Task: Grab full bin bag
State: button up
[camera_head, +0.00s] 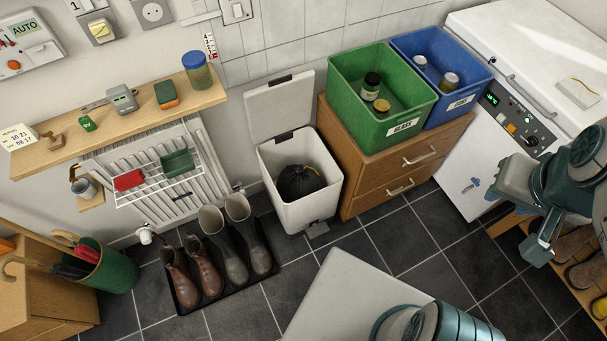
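A black bin bag (299,183) sits inside a white pedal bin (308,214) against the wall. The bag's gathered top shows, with a small yellowish bit on it, a little below the bin's rim. The bin's lid (279,104) stands open, leaning back towards the wall. The bag's lower part is hidden inside the bin. My gripper (531,222) is at the right of the picture, well apart from the bin and the bag, in front of the white chest unit. Its fingers are hard to make out from this angle, and I see nothing held in it.
A wooden drawer unit (364,184) with green (344,73) and blue (421,48) crates stands right of the bin. Boots on a black tray (187,307) stand left of it. A shelf (122,121) hangs above the radiator. Tiled floor (420,240) is clear right of the bin.

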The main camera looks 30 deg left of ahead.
aim_at(295, 182)
jog(key=u, duration=0.6)
jog(key=i, duration=0.8)
jog(key=u, duration=0.9)
jog(key=i, duration=0.2)
jog(key=u, duration=0.35)
